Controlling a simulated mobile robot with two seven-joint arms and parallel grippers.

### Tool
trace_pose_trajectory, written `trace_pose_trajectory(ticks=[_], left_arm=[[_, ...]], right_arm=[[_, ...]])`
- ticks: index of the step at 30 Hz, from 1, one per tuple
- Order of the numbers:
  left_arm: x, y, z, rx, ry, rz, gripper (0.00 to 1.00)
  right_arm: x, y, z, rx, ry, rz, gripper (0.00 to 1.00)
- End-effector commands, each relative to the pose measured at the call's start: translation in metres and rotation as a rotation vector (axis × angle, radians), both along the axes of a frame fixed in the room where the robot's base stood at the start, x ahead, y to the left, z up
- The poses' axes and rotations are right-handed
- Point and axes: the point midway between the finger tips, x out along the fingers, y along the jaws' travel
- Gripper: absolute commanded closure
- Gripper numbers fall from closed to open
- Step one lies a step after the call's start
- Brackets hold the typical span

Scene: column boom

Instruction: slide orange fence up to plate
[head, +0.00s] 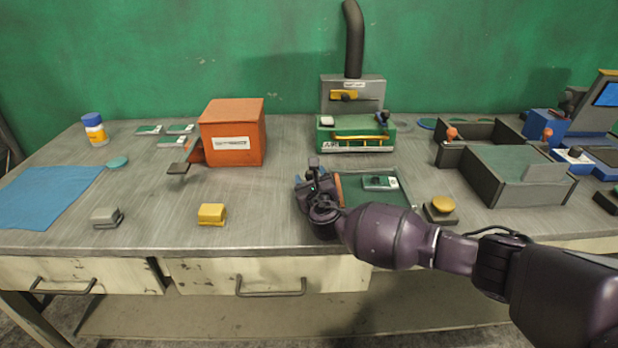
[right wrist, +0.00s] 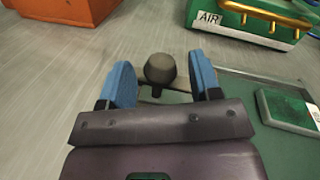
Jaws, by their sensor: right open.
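The orange fence (head: 338,188) is a thin strip along the left side of a dark green bed (head: 376,199). The plate (head: 381,183), a small green and pale piece, lies on this bed to the right of the fence, with a gap between them. It also shows in the right wrist view (right wrist: 290,109). My right gripper (head: 308,180) is at the bed's left edge. In the right wrist view its blue fingers (right wrist: 162,82) are open, one on each side of a dark round knob (right wrist: 160,69). My gripper body hides part of the fence. My left gripper is out of view.
An orange box (head: 232,135) stands to the left. A green unit with a yellow handle (head: 355,134) stands behind the bed. A yellow button (head: 443,204) and grey open tray (head: 520,178) lie to the right. A yellow block (head: 212,214) sits near the front edge.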

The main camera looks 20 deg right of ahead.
Motion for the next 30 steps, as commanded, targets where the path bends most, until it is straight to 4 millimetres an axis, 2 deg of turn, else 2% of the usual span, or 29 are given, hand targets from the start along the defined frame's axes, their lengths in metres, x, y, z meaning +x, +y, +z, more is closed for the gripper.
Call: trace_pose_trajectory(ticks=[6, 14, 17, 26, 30], left_arm=[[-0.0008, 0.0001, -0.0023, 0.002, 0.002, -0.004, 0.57], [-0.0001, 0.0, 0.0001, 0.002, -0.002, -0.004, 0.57], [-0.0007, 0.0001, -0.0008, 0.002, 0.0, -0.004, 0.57], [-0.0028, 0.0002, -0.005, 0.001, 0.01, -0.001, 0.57], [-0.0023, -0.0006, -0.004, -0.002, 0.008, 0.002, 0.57]], right_arm=[[0.0134, -0.001, -0.0003, 0.002, 0.001, 0.001, 0.42], [0.0144, -0.0013, 0.0012, 0.002, -0.001, 0.001, 0.42], [0.0142, -0.0013, 0.0011, 0.002, 0.0, 0.001, 0.54], [0.014, -0.0013, 0.0007, 0.002, 0.0, 0.001, 1.0], [0.0135, -0.0033, 0.0012, 0.001, 0.0, 0.0, 1.0]])
